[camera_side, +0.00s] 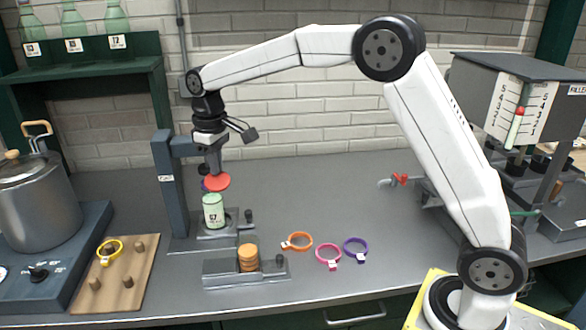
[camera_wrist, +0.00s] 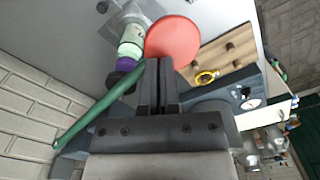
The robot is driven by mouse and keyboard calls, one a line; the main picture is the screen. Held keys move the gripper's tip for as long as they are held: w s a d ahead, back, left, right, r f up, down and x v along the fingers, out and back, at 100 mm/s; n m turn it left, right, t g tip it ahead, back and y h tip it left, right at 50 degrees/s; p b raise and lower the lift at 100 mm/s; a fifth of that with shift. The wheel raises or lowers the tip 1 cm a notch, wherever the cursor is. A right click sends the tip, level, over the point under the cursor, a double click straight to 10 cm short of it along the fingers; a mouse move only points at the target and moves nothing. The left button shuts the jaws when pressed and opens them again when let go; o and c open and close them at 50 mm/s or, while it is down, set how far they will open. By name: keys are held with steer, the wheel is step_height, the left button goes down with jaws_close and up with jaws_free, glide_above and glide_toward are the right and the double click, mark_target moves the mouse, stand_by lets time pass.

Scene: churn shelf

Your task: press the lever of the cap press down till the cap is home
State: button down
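The cap press has a blue-grey column (camera_side: 168,195). A pale green jar (camera_side: 212,212) stands upright on its base; it also shows in the wrist view (camera_wrist: 131,38). A purple cap (camera_wrist: 125,64) is at the jar's top, below a dark press head (camera_wrist: 117,79); in the side view the red disc partly hides it. A round red disc (camera_side: 217,182), seemingly the lever's end pad, shows large in the wrist view (camera_wrist: 172,38). My gripper (camera_side: 214,170) points down right over this disc, fingers together and empty. I cannot tell whether the fingertips (camera_wrist: 158,62) touch it.
In front of the press, a grey fixture (camera_side: 220,272) holds orange-tan discs (camera_side: 248,258). Orange (camera_side: 299,241), pink (camera_side: 328,257) and purple (camera_side: 355,248) rings lie to the right. A peg board (camera_side: 140,270) and a pot (camera_side: 38,205) stand left.

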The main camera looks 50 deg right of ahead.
stand_by(0.3)
steer(key=shift+s+a+r, duration=0.2)
steer(key=shift+r, duration=0.45)
steer(key=shift+s+a+r, duration=0.2)
steer(key=shift+r, duration=0.4)
steer(key=shift+s+a+r, duration=0.2)
steer(key=shift+r, duration=0.55)
steer(key=shift+s+a+r, duration=0.1)
steer(key=shift+r, duration=0.8)
steer(key=shift+s+a+r, duration=0.1)
steer(key=shift+r, duration=0.9)
steer(key=shift+r, duration=2.9)
